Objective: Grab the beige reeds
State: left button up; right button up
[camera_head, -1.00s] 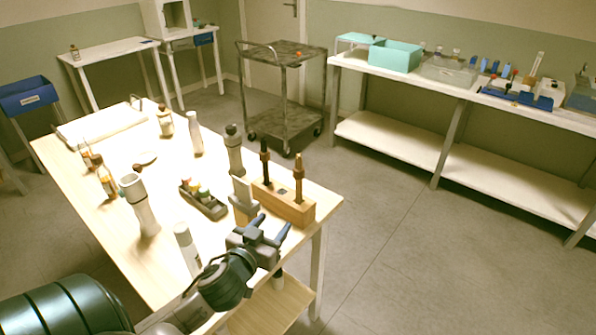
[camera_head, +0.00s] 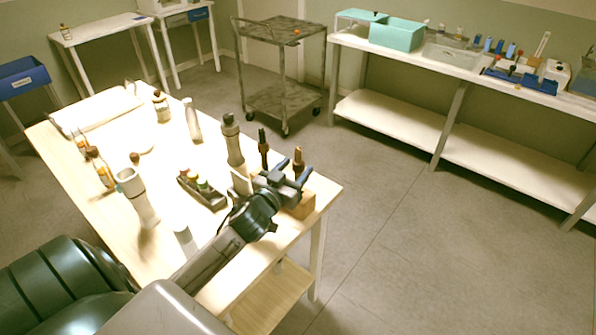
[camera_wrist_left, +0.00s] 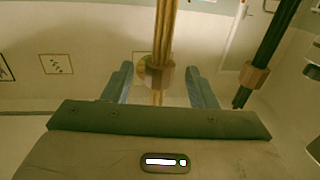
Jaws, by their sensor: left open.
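The beige reeds (camera_wrist_left: 165,35) stand as an upright bundle with a wooden collar in the left wrist view. In the head view their brown top (camera_head: 299,158) shows just beyond my left gripper (camera_head: 292,174). My left gripper is open, with its blue fingers one on each side of the bundle in the left wrist view (camera_wrist_left: 160,78). No grip on the bundle shows. A wooden block (camera_head: 303,208) shows below, partly hidden by the gripper. My right gripper is out of view.
A dark reed bundle (camera_head: 263,150) stands close beside the beige one and also shows in the wrist view (camera_wrist_left: 272,55). A tall grey bottle (camera_head: 232,145) and a dark tray with small caps (camera_head: 203,190) stand to the left on the table (camera_head: 75,175).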

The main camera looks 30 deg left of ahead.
pick_arm(q)
jog(key=shift+w+r, duration=0.15)
jog(key=shift+w, duration=0.85)
jog(key=shift+f, duration=0.25)
jog(key=c, duration=1)
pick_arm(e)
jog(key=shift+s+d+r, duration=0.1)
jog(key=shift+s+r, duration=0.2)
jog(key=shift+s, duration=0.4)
pick_arm(q)
jog(key=shift+r, duration=0.1)
